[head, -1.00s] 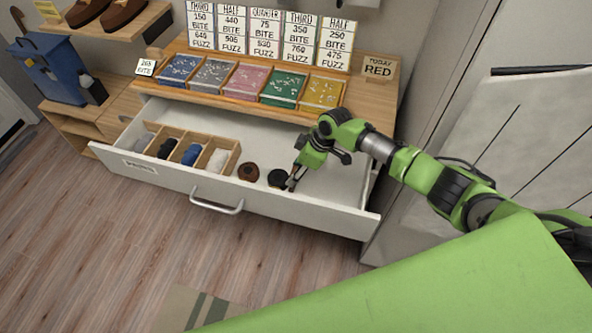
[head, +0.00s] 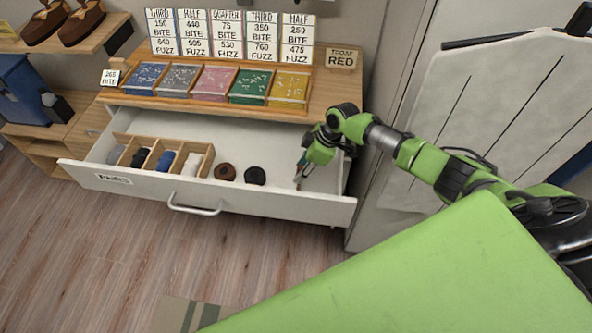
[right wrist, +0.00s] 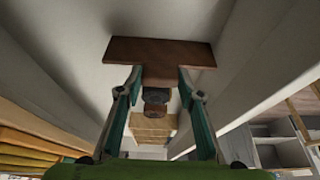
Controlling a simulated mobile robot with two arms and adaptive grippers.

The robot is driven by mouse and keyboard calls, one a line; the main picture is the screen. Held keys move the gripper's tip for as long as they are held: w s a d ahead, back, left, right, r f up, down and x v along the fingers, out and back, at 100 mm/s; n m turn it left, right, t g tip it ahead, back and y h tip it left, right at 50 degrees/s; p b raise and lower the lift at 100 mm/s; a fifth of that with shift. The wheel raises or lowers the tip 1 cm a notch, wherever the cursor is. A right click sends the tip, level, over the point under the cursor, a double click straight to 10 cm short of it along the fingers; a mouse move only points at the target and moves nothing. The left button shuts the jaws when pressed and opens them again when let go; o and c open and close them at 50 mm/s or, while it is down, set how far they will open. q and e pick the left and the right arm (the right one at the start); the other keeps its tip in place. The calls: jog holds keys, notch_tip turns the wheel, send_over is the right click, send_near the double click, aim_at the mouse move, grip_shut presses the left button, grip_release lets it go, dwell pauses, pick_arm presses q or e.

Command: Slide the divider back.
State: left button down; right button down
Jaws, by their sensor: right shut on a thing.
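The open white drawer (head: 258,201) holds a brown T-shaped piece (right wrist: 160,50), which looks like the divider. In the right wrist view its wide bar lies across the drawer and its stem sits between my fingers. My right gripper (head: 300,172) is shut on that stem, low in the right part of the drawer; it also shows in the right wrist view (right wrist: 160,88). In the head view the piece is mostly hidden by the fingers. A black roll (head: 255,176) and a brown roll (head: 225,172) lie to its left, apart from it. My left gripper is out of view.
A light wooden organizer (head: 205,163) with rolled socks stands in the drawer's left part. Trays of coloured packets (head: 287,90) and price cards sit on the top behind. The drawer's front wall and handle (head: 195,208) are near.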

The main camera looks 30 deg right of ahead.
jog(key=shift+w, duration=0.2)
jog(key=c, duration=1.4)
grip_release()
jog(key=shift+d, duration=0.1)
jog(key=shift+r, duration=0.1)
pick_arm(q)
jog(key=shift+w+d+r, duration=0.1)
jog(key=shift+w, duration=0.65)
pick_arm(e)
notch_tip(320, 180, up, 10)
jog(key=shift+f, duration=0.1)
